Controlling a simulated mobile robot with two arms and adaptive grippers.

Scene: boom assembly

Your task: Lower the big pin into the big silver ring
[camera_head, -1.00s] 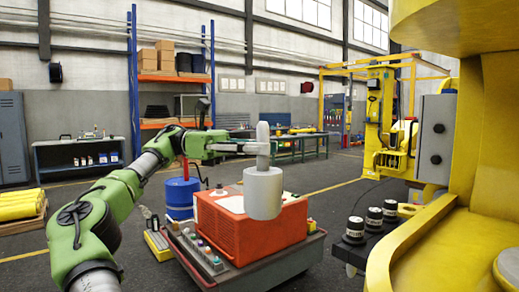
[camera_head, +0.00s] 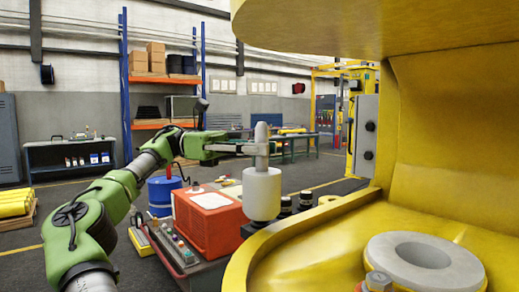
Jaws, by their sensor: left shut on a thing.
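The big pin (camera_head: 262,190) is a pale grey cylinder with a narrower upright stem on top. It hangs upright in the air left of the yellow structure. My left gripper (camera_head: 250,149) comes in from the left and is shut on the pin's stem. The big silver ring (camera_head: 424,262) lies flat on the yellow ledge at the lower right, with its hole facing up. The pin is apart from the ring, to its left and farther back. My right gripper is not in view.
A yellow boom structure (camera_head: 450,130) rises on the right and overhangs the ring. Its ledge has a raised curved rim (camera_head: 290,240). A small metal part (camera_head: 378,281) stands in front of the ring. A red box (camera_head: 208,220) sits on a cart behind the pin.

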